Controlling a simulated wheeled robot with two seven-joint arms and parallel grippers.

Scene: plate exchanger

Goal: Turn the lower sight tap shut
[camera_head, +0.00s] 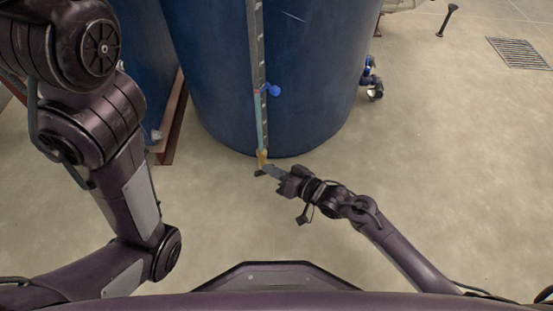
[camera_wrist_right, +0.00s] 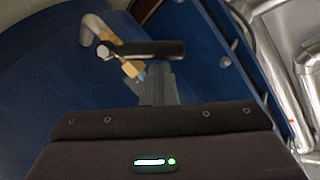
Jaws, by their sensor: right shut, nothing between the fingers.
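The lower sight tap (camera_head: 262,157) is a brass fitting at the bottom of the sight tube (camera_head: 261,120) on the blue tank. In the right wrist view, its black lever (camera_wrist_right: 155,50) lies crosswise, with the brass body (camera_wrist_right: 131,69) below it. My right gripper (camera_head: 269,171) is at the tap, its fingers together and empty. In the wrist view its fingertips (camera_wrist_right: 154,76) are just below the lever; I cannot tell whether they touch it.
The blue tank (camera_head: 220,70) fills the back, with a blue-handled tap (camera_head: 272,90) higher on the tube. A blue fitting (camera_head: 372,78) juts from the tank's right side. A floor grate (camera_head: 520,53) is far right. Open floor (camera_head: 440,150) lies right.

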